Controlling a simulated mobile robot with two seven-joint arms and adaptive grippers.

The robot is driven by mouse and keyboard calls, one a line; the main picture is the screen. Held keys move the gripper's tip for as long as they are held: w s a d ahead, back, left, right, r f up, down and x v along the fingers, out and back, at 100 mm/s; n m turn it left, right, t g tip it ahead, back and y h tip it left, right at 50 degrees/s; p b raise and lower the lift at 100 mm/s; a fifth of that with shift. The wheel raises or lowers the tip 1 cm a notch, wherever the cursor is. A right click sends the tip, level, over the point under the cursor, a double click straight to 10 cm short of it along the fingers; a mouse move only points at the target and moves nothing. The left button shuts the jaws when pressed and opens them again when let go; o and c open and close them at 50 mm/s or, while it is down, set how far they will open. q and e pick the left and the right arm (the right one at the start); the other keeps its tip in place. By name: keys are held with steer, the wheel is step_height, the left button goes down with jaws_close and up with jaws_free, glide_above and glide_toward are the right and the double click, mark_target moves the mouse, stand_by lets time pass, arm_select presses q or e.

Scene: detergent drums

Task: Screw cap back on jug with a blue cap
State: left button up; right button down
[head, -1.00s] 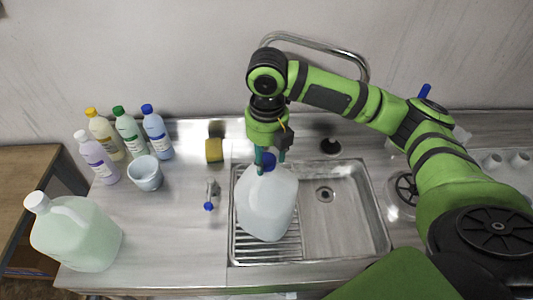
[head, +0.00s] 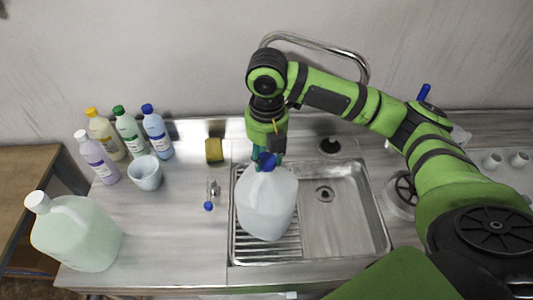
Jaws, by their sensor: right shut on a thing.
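The jug with a blue cap (head: 266,205) is a large whitish translucent jug standing upright on the ribbed left part of the sink. Its blue cap (head: 266,161) sits at the jug's mouth, between the fingers of my right gripper (head: 267,158). The right gripper points down from above and is shut on the cap. The fingers hide part of the cap and the neck, so I cannot tell how far the cap is threaded. My left gripper is not in view.
A second jug with a white cap (head: 78,232) stands at the counter's left. Several small bottles (head: 130,133) and a cup (head: 146,173) stand behind it. A yellow sponge (head: 214,150) and a small blue-ended item (head: 210,197) lie left of the sink (head: 345,255). The sink's right basin is empty.

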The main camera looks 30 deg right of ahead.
steer(key=m, duration=0.2)
steer(key=shift+f+m, duration=0.1)
steer(key=shift+m, duration=0.2)
steer(key=m, duration=0.3)
steer(key=shift+s+f, duration=0.1)
steer(key=m, duration=0.2)
steer(key=shift+m, duration=0.3)
steer(key=m, duration=0.4)
steer(key=c, duration=0.7)
jaws_free()
steer(key=shift+m, duration=0.3)
steer(key=shift+o, duration=0.3)
